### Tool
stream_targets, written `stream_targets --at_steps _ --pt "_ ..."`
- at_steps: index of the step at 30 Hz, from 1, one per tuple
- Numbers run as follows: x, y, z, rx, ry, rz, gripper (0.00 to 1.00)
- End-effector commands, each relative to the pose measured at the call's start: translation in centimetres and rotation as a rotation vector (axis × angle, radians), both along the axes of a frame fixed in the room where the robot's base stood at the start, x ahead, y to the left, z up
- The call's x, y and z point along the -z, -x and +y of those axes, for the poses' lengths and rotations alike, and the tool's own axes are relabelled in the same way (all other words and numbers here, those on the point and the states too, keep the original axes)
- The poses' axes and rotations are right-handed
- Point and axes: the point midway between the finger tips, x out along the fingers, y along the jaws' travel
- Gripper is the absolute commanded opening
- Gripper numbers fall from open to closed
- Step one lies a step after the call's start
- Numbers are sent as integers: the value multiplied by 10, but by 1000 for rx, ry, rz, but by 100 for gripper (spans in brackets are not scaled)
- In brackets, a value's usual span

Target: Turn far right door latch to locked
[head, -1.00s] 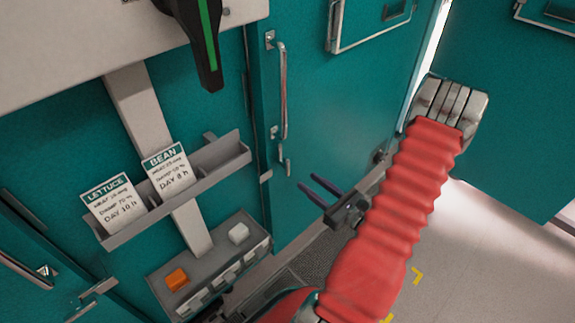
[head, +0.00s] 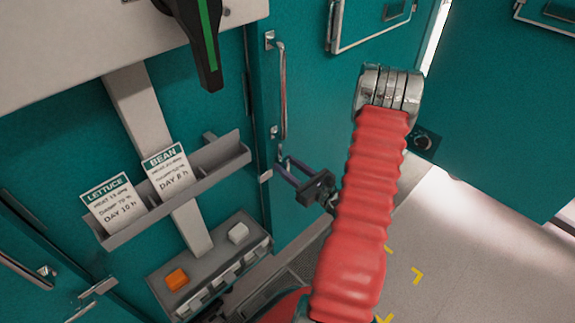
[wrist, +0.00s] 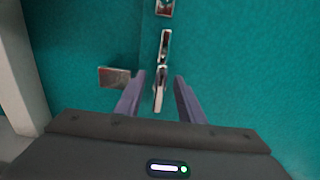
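The latch (wrist: 160,92) is a small metal lever on the teal door (head: 325,110), below the long vertical handle (head: 283,95). In the wrist view it hangs nearly upright between the two purple-grey fingers. My gripper (wrist: 159,82) is open, with one finger on each side of the lever and visible gaps to both. In the head view my gripper (head: 283,167) reaches the latch area from the right, and its fingertips largely hide the lever. I cannot tell whether a finger touches it.
A grey card holder (head: 190,190) with LETTUCE and BEAN cards stands left of the door. Below it is a box with an orange button (head: 176,279) and a white button (head: 238,233). A large black switch handle (head: 205,50) is above. Open floor (head: 450,250) lies at right.

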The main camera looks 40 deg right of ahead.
Motion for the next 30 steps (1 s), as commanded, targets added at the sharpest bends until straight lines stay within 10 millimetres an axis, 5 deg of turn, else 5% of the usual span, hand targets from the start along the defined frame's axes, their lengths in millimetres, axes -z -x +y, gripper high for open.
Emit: stream_targets --at_steps 12,27,30 --pt "0 -6 0 0 0 -1 35" --pt "0 -6 0 0 0 -1 0" --pt "0 -6 0 0 0 -1 0"
